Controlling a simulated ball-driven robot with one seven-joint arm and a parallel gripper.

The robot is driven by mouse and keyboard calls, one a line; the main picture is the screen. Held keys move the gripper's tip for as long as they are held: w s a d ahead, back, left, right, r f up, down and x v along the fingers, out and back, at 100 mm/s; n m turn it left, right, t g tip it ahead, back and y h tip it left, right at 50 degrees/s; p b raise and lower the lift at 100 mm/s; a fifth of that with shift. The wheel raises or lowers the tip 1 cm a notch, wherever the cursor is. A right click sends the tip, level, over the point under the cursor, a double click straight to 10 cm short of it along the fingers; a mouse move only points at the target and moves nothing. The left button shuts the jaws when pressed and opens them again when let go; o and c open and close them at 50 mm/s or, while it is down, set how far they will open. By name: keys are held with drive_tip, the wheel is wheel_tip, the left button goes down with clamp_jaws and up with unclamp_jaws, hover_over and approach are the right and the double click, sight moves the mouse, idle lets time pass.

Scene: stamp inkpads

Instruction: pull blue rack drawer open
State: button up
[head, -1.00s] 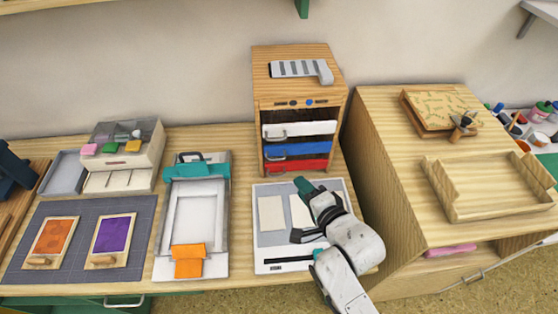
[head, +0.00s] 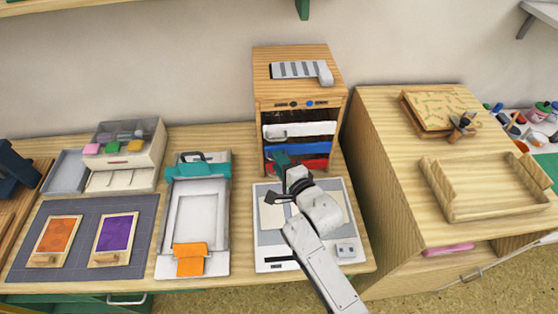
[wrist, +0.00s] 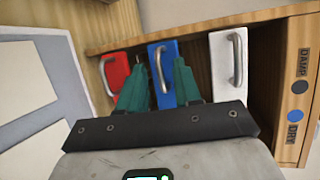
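The wooden rack (head: 260,110) holds a white drawer on top, a blue drawer (head: 318,148) in the middle and a red drawer below. My gripper (head: 281,158) reaches the blue drawer's front. In the wrist view, the blue drawer (wrist: 172,48) has a metal bar handle (wrist: 162,68). My gripper's two green fingers (wrist: 160,78) stand apart, one on each side of this handle. Whether they touch the handle is hard to tell. The drawer looks flush with its neighbours. In the head view my gripper hides its handle.
The white drawer (wrist: 226,65) and red drawer (wrist: 116,72) lie close on either side of my fingers. A pale board (head: 335,190) lies on the bench before the rack, under my arm. A tall wooden cabinet (head: 385,160) stands close at the right.

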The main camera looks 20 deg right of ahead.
drive_tip(key=shift+w+f, duration=0.1)
drive_tip(key=shift+w, duration=0.35)
clamp_jaws()
idle(1.2)
